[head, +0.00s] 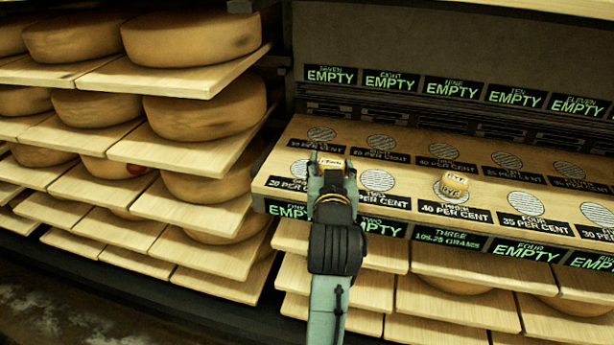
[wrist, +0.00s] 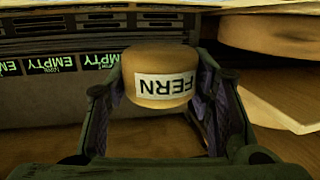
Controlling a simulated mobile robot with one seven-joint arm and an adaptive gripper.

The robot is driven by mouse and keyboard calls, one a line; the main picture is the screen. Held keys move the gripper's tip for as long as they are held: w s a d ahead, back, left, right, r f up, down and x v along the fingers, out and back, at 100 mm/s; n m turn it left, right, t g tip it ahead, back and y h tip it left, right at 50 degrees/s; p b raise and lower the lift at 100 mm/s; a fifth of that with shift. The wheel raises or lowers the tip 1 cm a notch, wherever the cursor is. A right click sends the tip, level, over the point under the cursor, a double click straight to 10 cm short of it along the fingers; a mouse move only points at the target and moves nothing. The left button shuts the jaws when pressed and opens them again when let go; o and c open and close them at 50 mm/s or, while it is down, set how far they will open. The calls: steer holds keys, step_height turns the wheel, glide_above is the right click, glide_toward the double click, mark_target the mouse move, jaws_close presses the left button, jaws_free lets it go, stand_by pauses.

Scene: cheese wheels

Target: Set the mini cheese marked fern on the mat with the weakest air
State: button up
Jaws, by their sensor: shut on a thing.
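The mini cheese marked FERN (wrist: 160,77) is a small tan wheel with a white label, upside down in the wrist view. My gripper (wrist: 163,95) is shut on it, a finger at each side. In the head view my gripper (head: 332,172) holds this cheese (head: 331,163) near the front-left striped mat (head: 300,168), which it partly hides; its height above the shelf is unclear. That mat's plate reads 20 per cent. The third front mat (head: 437,189) reads 40, the fourth (head: 525,203) 35, the fifth (head: 598,214) 30. The second front mat (head: 377,180) and back-row plates are hard to read.
Another mini cheese (head: 453,186) stands on the third front mat; its display (head: 447,238) reads about 109 grams. The other legible displays (head: 380,226) read EMPTY. The back-row mats (head: 382,143) look bare. Large cheese wheels (head: 190,38) fill wooden racks at left.

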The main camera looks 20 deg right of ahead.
steer(key=w+p, duration=0.1)
steer(key=w, duration=0.2)
steer(key=w+a, duration=0.1)
steer(key=w, duration=0.3)
steer(key=w+p, duration=0.1)
steer(key=w, duration=0.2)
steer(key=shift+w+a+f+p, duration=0.2)
steer(key=shift+w+f+p, duration=0.05)
steer(key=shift+f+p, duration=0.15)
steer(key=shift+f, duration=1.8)
steer(key=shift+f, duration=0.25)
steer(key=o, duration=1.2)
steer(key=shift+r, duration=0.1)
